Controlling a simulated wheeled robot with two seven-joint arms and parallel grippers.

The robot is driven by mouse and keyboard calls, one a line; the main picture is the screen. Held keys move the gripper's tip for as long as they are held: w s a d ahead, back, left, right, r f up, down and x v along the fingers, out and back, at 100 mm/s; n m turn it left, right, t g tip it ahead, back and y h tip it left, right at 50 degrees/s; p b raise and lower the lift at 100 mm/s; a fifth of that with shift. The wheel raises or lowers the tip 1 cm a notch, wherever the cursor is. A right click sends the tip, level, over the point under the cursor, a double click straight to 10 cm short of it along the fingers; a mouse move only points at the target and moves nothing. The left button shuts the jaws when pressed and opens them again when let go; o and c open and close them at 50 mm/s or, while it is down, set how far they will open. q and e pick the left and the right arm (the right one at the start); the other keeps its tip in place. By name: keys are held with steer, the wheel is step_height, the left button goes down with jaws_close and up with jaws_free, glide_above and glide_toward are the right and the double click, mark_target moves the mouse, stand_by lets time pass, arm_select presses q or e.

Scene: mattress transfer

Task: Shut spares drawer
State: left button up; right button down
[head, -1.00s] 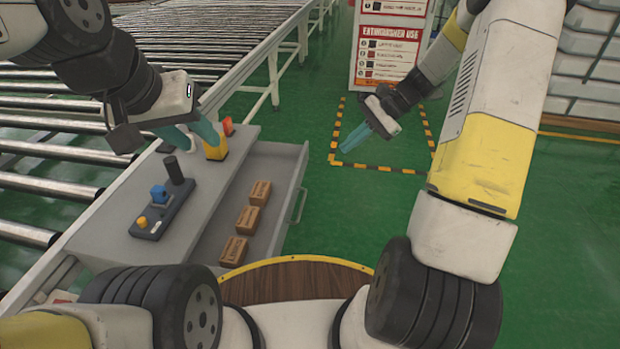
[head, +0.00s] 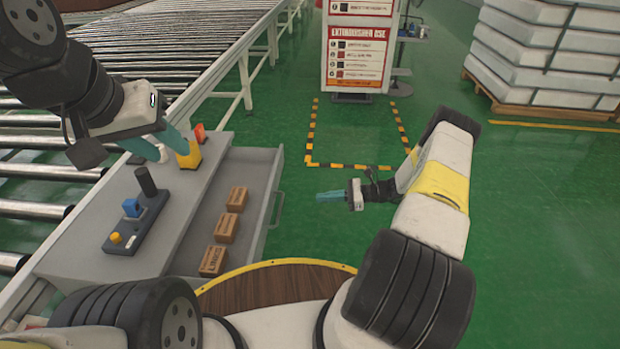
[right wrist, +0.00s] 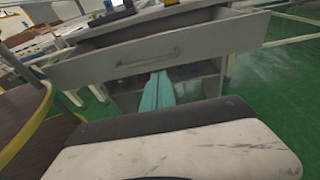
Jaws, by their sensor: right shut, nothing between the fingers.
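The spares drawer (head: 262,200) stands pulled out from the right side of the grey cabinet, with three brown boxes (head: 226,228) inside. Its bar handle (head: 277,210) is on the outer front face. In the right wrist view the drawer front (right wrist: 215,42) and handle (right wrist: 148,60) lie ahead of my right gripper (right wrist: 157,80). My right gripper also shows in the head view (head: 320,197), shut and empty, pointing left, apart from the handle. My left gripper (head: 174,153) is above the cabinet top, its fingers apart, close to a yellow object (head: 189,154).
The cabinet top (head: 95,243) holds a dark control panel (head: 136,222) with blue and yellow knobs. A roller conveyor (head: 40,165) runs along the left. A sign stand (head: 358,45) and a pallet of white mattresses (head: 545,55) stand behind. Green floor right of the drawer is clear.

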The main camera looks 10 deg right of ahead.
mark_target(230, 196)
steer(key=x, duration=1.1)
steer(key=shift+a, duration=0.3)
steer(key=shift+a, duration=0.1)
steer(key=r+x, duration=0.1)
steer(key=x, duration=0.6)
steer(key=r+x, duration=0.2)
steer(key=x, duration=0.5)
steer(key=a+r+x, duration=0.1)
steer(key=x, duration=0.7)
steer(key=shift+w+a+r, duration=0.1)
steer(key=shift+w+r, duration=0.15)
steer(key=shift+r, duration=0.15)
steer(key=shift+w+a+r, duration=0.1)
steer(key=shift+a, duration=0.35)
steer(key=shift+a, duration=0.1)
